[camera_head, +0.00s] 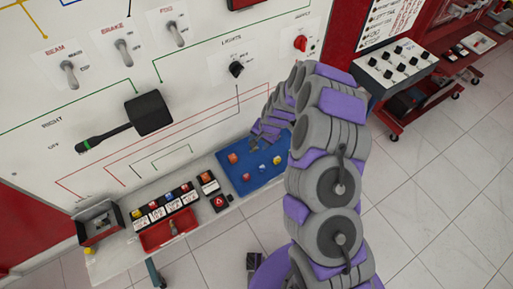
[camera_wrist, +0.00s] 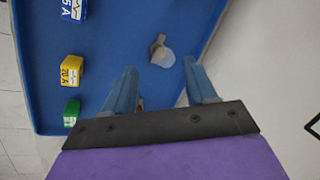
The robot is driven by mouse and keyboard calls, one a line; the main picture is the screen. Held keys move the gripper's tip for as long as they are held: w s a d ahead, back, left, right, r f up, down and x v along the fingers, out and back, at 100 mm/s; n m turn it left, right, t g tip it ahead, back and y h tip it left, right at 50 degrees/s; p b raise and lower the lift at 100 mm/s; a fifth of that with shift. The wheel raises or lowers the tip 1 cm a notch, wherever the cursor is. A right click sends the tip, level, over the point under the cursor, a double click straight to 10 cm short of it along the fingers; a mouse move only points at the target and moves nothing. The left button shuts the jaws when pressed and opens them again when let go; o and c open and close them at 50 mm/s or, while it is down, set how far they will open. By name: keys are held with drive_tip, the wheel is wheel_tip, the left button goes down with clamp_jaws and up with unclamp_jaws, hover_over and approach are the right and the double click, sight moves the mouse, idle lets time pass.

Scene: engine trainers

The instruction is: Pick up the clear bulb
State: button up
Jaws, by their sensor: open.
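The clear bulb (camera_wrist: 163,55) lies on its side on the blue tray (camera_wrist: 110,30) in the wrist view. It has a pale rounded glass end and a tan base pointing up in the picture. My gripper (camera_wrist: 160,72) is open, one finger to the left of the bulb and one to the right, with the bulb just ahead between the fingertip lines. No contact shows. In the head view my gripper (camera_head: 268,132) is over the back of the blue tray (camera_head: 237,183); I cannot pick out the bulb there.
A blue fuse (camera_wrist: 73,9), a yellow fuse (camera_wrist: 72,71) and a green fuse (camera_wrist: 71,113) lie on the tray's left side. The upright trainer panel (camera_head: 60,120) rises behind the bench. A red bin (camera_head: 168,233) and labelled boxes stand left of the tray.

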drive_tip(key=shift+a+f, duration=0.45)
drive_tip(key=shift+f, duration=0.2)
drive_tip(key=shift+a+f, duration=0.4)
drive_tip(key=shift+f, duration=0.2)
drive_tip(key=shift+a, duration=0.35)
drive_tip(key=shift+w+d+r, duration=0.1)
drive_tip(key=shift+d, duration=0.65)
drive_tip(key=c, duration=0.8)
drive_tip(key=shift+a, duration=0.55)
clamp_jaws()
